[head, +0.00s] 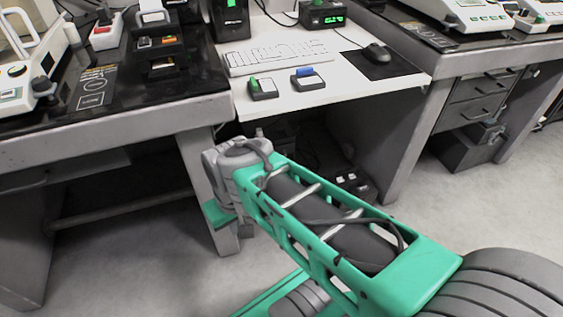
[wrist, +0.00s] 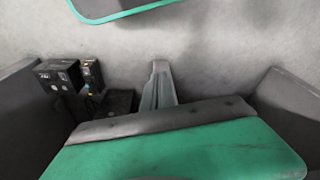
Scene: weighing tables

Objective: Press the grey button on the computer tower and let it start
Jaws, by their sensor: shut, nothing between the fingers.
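My gripper (wrist: 161,68) shows in the wrist view as grey fingers closed together, pointing toward the pale floor with nothing held. In the head view my arm reaches to the front of the white desk, and the fingertips cannot be made out there. Dark box-shaped equipment (wrist: 60,75) with small lit or coloured marks stands left of the fingers in the wrist view, apart from them. Dark equipment also shows on the floor under the desk in the head view (head: 357,186). I cannot tell whether this is the computer tower. No grey button can be made out.
The white desk (head: 290,98) holds a keyboard (head: 280,57), a mouse (head: 377,53) and two small button boxes (head: 263,89), (head: 307,78). Dark-topped benches stand on both sides. The space under the desk is shadowed and partly hidden by my arm. The floor in front is clear.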

